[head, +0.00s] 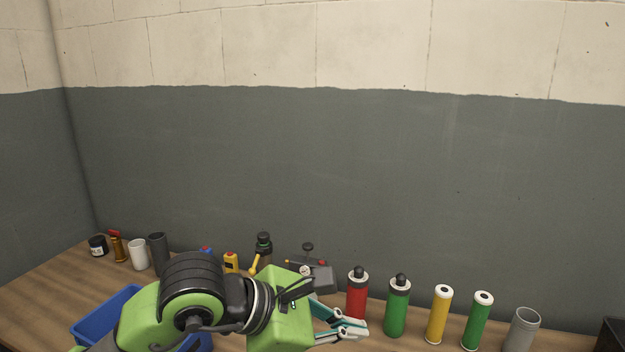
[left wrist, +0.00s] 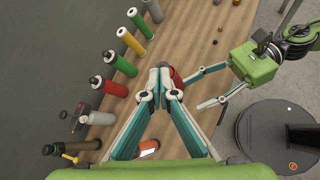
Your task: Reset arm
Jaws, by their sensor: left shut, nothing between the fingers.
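My left gripper (head: 352,330) is low in the middle of the head view, over the wooden table in front of the red bottle (head: 357,297). In the left wrist view my left gripper (left wrist: 160,78) has its teal fingers brought together at the tips, with nothing held between them. My right gripper (left wrist: 190,92) shows only in the left wrist view. Its two fingers are spread apart and point toward the left fingertips. A small red thing (left wrist: 175,76) shows behind the left fingertips; I cannot tell whether anything touches it.
The wooden table (head: 48,290) runs along a grey wall. Along its back stand a green bottle (head: 397,310), a yellow tube (head: 438,315), a green tube (head: 477,322) and a grey cup (head: 522,328). A blue bin (head: 88,326) is partly hidden by my left arm.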

